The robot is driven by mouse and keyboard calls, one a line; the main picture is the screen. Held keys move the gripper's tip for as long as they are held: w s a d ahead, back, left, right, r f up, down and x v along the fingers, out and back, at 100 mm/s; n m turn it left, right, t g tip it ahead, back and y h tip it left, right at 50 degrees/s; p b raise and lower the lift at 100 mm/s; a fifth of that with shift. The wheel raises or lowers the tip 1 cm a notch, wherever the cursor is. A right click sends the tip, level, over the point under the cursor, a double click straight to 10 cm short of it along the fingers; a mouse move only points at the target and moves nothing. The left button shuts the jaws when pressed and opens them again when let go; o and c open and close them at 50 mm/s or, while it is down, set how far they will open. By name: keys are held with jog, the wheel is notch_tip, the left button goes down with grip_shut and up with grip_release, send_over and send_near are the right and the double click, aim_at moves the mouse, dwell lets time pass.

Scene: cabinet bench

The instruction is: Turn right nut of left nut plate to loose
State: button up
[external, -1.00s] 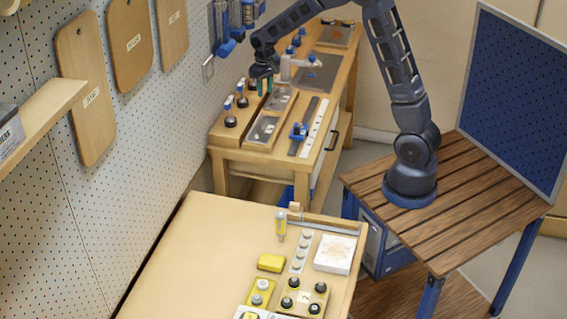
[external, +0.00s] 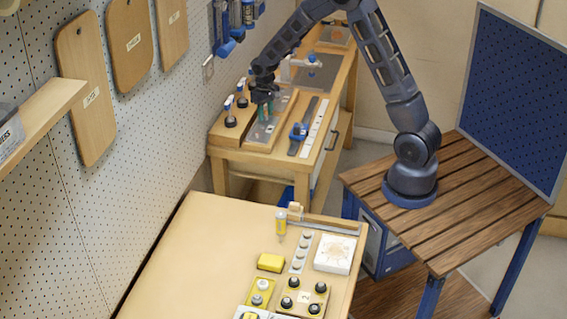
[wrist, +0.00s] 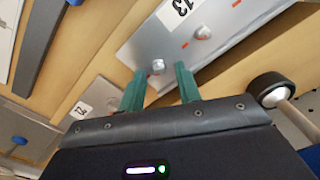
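A silver nut plate (wrist: 185,45) marked "13" lies ahead of my fingertips in the wrist view. A small bright nut (wrist: 158,67) on it shows just beyond and between the tips. A second nut (wrist: 203,33) sits farther right on this plate, beside red marks. Another plate (wrist: 98,100), marked "12", lies at the lower left, partly hidden by my gripper. My gripper (wrist: 161,75) has two green fingers, spread apart with nothing held between them. In the external view my gripper (external: 265,112) points down over the metal plates on the far bench. Contact with the nut cannot be told.
A black round knob (wrist: 272,89) on a pale stem stands close to the right of my gripper. A strip with a blue fixture (external: 298,132) lies right of the plates.

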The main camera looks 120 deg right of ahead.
grip_shut()
jog(key=shift+n, duration=0.4)
jog(key=n, duration=0.2)
jog(key=shift+n, duration=0.4)
jog(key=n, duration=0.3)
jog(key=shift+w+n, duration=0.1)
jog(key=shift+n, duration=0.2)
jog(key=n, duration=0.3)
jog(key=shift+a+n, duration=0.1)
jog(key=shift+n, duration=1.9)
